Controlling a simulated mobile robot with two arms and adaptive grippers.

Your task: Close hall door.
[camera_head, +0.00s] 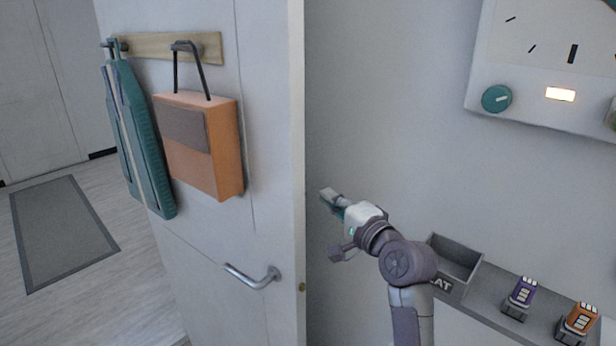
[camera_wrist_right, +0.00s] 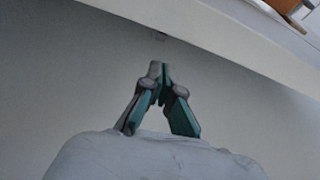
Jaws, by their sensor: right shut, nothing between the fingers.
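The hall door (camera_head: 272,130) is a white panel standing open, with its edge toward me. A metal lever handle (camera_head: 252,277) sits low on its left face. A wooden hook rail on that face carries an orange bag and a teal item. My right gripper (camera_head: 328,194) is to the right of the door's edge, in front of the grey wall, and seems apart from the door. In the right wrist view its fingers (camera_wrist_right: 160,68) are closed together and empty, with a pale slanted panel beyond them. My left gripper is not in view.
A grey tray (camera_head: 456,262) and a ledge with a purple and an orange device (camera_head: 581,318) stand right of my right arm. A panel with a teal knob (camera_head: 496,98) is on the wall above. A grey mat (camera_head: 62,228) lies on the floor beyond the door.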

